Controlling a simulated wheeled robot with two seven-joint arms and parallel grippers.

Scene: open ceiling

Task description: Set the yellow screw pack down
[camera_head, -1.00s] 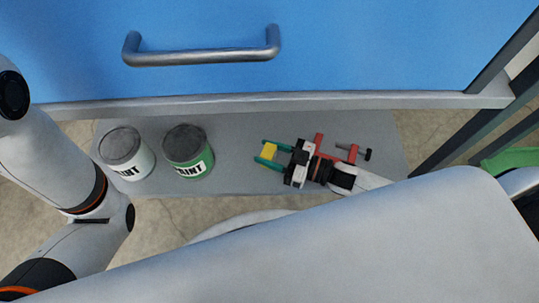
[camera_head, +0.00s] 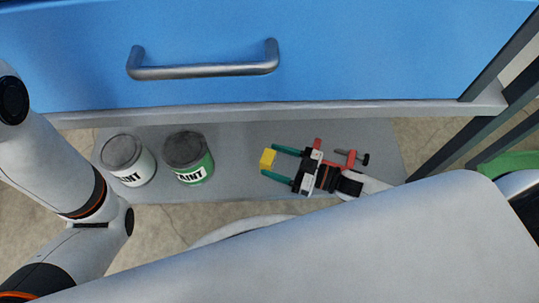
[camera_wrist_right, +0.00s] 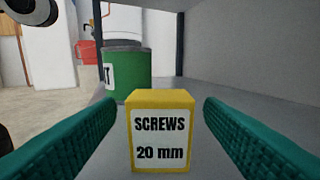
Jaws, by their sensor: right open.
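The yellow screw pack (camera_head: 268,159) stands upright on the grey lower shelf (camera_head: 235,180) under the blue drawer. In the right wrist view the pack (camera_wrist_right: 160,130) shows a white label reading "SCREWS 20 mm". My right gripper (camera_head: 269,162) is open, with its green fingers on either side of the pack. In the right wrist view there are gaps between the pack and both fingers (camera_wrist_right: 160,135). My left arm shows at the left edge of the head view, but its gripper is out of sight.
A green paint can (camera_head: 188,160) and a white paint can (camera_head: 128,162) stand left of the pack on the shelf. The blue drawer (camera_head: 330,75) with a metal handle (camera_head: 205,70) hangs above.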

